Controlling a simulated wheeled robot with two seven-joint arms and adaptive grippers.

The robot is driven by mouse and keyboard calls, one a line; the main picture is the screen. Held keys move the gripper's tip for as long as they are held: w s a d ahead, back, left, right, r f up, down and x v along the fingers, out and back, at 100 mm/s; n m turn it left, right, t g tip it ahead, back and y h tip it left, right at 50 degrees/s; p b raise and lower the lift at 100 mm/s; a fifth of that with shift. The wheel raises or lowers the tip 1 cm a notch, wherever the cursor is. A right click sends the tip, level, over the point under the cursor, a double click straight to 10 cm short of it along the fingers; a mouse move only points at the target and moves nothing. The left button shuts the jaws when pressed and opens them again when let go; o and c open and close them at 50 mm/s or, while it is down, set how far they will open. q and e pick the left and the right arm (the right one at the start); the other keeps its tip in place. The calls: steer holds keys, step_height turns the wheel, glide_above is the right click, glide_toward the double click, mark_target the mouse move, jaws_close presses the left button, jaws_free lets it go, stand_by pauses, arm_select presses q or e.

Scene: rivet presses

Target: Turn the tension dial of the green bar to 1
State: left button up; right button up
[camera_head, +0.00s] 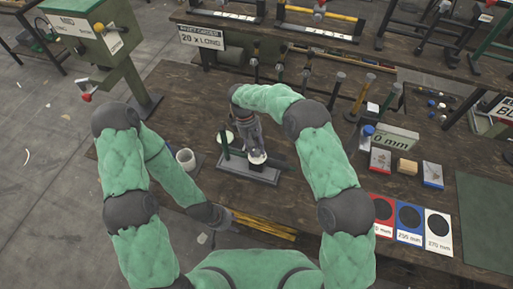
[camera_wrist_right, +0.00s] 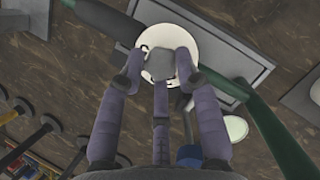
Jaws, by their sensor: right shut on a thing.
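Yellow bars (camera_head: 262,226) lie along the front edge. Upright rods stand behind, with small boxes (camera_head: 381,160) and coloured cards (camera_head: 410,221) at right. A green press (camera_head: 85,30) stands at left.

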steer(key=shift+s+f+n+t+h, duration=0.15)
steer(key=shift+n+t+h, duration=0.3)
steer(key=shift+n, duration=1.25)
steer(key=o, duration=1.1)
steer(key=v, duration=1.2)
steer(key=shift+s+a, duration=0.1)
